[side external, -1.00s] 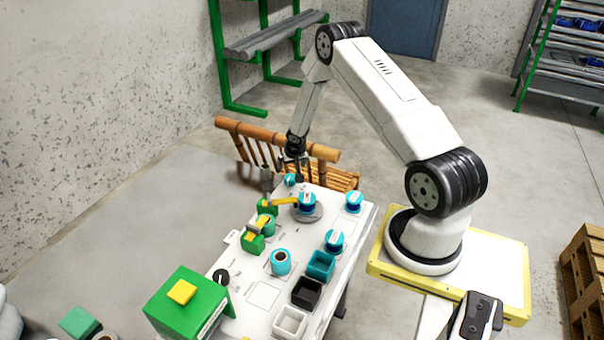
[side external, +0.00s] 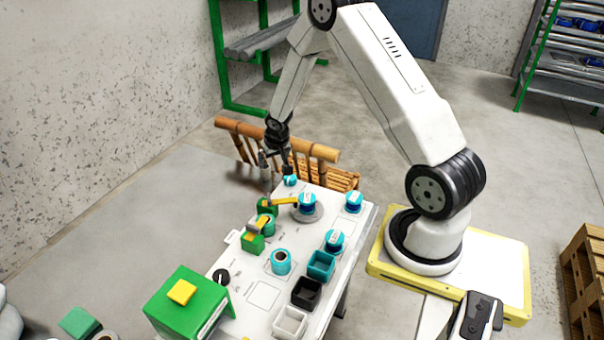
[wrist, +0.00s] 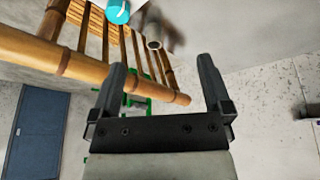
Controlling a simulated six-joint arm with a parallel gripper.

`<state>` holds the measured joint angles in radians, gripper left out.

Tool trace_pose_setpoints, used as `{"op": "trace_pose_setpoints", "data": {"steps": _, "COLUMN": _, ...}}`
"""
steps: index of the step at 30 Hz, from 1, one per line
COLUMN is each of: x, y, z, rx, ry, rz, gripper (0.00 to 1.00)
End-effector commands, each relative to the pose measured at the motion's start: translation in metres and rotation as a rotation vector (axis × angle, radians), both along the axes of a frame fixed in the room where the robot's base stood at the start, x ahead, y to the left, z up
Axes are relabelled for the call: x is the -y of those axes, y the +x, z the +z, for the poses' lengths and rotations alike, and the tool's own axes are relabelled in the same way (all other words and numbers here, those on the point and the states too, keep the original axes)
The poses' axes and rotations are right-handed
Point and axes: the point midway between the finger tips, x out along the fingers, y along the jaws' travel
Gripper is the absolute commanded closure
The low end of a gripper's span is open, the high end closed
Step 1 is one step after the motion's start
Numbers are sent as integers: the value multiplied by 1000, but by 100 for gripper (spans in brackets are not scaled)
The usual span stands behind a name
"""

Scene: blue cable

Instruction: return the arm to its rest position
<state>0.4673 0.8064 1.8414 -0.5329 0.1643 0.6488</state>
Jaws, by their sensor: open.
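My gripper (side external: 280,158) hangs below my bent arm at the far end of the white work table (side external: 262,294), in front of the bamboo chair. In the wrist view my gripper (wrist: 163,82) has its two dark fingers spread apart with nothing between them. A blue spool with a white top (side external: 307,201) sits on a round grey base on the table, apart from my gripper. A small teal-and-white piece (side external: 290,180) is at the table's far end, just below my gripper. I cannot make out a loose cable.
A bamboo chair (side external: 325,152) stands close behind the table's far end; its rail (wrist: 100,66) crosses the wrist view. A green box (side external: 188,303), green fixtures (side external: 253,243) and several bins (side external: 306,293) occupy the table. The air above is clear.

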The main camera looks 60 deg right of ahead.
Motion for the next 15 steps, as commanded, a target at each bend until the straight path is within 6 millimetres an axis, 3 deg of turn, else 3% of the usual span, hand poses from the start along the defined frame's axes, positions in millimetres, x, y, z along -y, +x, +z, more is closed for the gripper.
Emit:
{"op": "trace_pose_setpoints", "data": {"steps": 8, "x": -73, "y": -17, "z": 53, "rx": -31, "ry": 5, "rz": 154, "gripper": 0}}
{"op": "trace_pose_setpoints", "data": {"steps": 15, "x": -132, "y": -48, "z": 87, "rx": -59, "ry": 19, "rz": 289, "gripper": 0}}
